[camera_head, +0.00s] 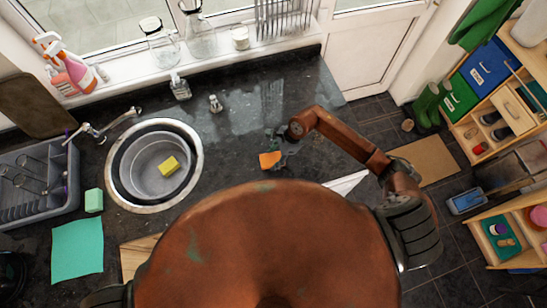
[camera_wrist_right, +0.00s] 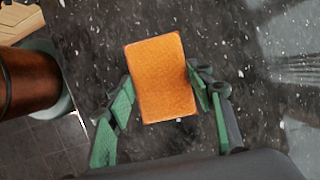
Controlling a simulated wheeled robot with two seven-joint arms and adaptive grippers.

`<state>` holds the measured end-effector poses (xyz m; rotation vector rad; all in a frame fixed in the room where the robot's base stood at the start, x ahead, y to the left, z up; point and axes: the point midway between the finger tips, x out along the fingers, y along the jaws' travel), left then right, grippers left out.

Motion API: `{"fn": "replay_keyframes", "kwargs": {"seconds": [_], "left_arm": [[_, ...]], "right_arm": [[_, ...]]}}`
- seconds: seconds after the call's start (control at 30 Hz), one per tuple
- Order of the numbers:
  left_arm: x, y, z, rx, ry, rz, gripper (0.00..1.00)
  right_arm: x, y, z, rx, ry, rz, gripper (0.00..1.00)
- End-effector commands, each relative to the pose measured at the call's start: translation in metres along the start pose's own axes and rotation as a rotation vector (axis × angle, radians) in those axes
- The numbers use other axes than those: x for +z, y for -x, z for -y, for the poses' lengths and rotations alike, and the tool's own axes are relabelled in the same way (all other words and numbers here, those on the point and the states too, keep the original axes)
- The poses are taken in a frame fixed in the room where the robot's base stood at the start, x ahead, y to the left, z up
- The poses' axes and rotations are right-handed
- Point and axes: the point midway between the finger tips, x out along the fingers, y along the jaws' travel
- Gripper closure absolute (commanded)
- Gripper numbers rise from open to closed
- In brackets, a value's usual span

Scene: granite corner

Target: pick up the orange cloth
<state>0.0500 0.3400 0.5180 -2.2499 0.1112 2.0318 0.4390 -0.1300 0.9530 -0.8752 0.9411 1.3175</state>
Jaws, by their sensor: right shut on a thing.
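The orange cloth (camera_head: 269,160) shows as a small orange piece on the dark granite counter (camera_head: 235,215), right of the sink. In the right wrist view the orange cloth (camera_wrist_right: 163,85) is a flat, upright-looking rectangle with a speckled face. My right gripper (camera_head: 282,150) reaches it from the right in the head view. In the wrist view its green fingers (camera_wrist_right: 158,80) are closed on the cloth's left and right edges. I cannot tell whether the cloth is clear of the counter. My left gripper is not in view.
A round sink (camera_head: 193,190) holds a yellow sponge (camera_head: 169,166). A green sponge (camera_head: 93,200), turquoise cloth (camera_head: 77,250) and grey dish rack (camera_head: 65,200) are at the left. A tap (camera_head: 105,130) and small bottles stand behind. The counter right of the sink is mostly bare.

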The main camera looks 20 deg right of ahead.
Motion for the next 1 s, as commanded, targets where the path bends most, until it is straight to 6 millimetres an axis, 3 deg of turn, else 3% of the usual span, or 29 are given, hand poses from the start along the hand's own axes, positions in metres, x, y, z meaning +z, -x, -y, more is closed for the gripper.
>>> {"fn": "replay_keyframes", "kwargs": {"seconds": [0.1,0.33,0.5,0.7,1.0], "left_arm": [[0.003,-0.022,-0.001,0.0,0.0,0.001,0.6],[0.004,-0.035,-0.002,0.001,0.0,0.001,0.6],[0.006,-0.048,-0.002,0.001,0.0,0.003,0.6],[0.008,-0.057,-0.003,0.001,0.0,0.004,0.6],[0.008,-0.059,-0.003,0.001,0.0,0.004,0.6]], "right_arm": [[0.006,0.023,0.001,-0.009,0.011,-0.004,0.75],[0.013,0.082,-0.046,-0.008,0.01,-0.004,0.75],[0.006,0.103,-0.087,-0.004,0.006,-0.004,0.75],[0.002,0.122,-0.117,-0.005,0.004,-0.002,0.75],[0.002,0.131,-0.131,-0.004,0.003,0.0,0.75]]}}
